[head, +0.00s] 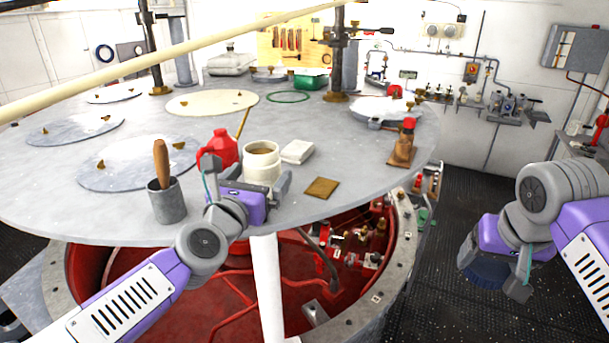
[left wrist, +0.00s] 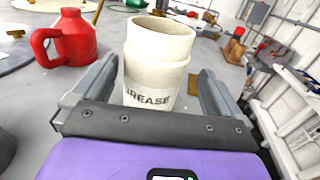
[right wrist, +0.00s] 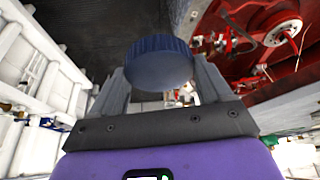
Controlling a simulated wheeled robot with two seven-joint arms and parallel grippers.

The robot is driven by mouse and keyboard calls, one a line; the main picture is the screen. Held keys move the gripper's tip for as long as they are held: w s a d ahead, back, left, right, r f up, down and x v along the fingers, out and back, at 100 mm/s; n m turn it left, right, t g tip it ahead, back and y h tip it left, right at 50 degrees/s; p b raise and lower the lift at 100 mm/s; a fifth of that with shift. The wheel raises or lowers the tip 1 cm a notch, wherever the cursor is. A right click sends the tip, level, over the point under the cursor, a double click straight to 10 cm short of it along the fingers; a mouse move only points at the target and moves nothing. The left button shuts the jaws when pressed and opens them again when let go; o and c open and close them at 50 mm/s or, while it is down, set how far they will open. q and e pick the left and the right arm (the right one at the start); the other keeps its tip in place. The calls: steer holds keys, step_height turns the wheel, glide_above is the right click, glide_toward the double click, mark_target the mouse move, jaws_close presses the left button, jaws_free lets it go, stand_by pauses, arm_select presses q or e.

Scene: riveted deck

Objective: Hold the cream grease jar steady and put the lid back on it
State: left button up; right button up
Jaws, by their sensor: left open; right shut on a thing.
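The cream grease jar (head: 262,161) stands upright and uncovered on the grey round deck; its open mouth and GREASE label show in the left wrist view (left wrist: 157,62). My left gripper (head: 262,186) is open, with one finger on each side of the jar's lower body and gaps showing in the left wrist view. The dark blue ribbed lid (right wrist: 158,62) is between the fingers of my right gripper (right wrist: 160,85), which is shut on it. In the head view this lid (head: 487,270) is low at the right, off the deck, above the dark floor.
A red jug (head: 219,148) stands just left of the jar, and a grey pot (head: 167,203) with a wooden handle further left. Below the deck edge is a red pit (head: 200,275).

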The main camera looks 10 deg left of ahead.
arm_select(q)
steer(key=w+p, duration=0.2)
steer(key=w, duration=0.3)
steer(key=shift+w+d+r, duration=0.1)
steer(key=shift+w, duration=0.05)
arm_select(e)
steer(key=shift+r, duration=0.95)
arm_select(q)
steer(key=c, duration=1.1)
step_height(320, 180, up, 10)
steer(key=p, duration=0.7)
steer(key=shift+c, duration=0.2)
arm_select(e)
step_height(320, 180, up, 7)
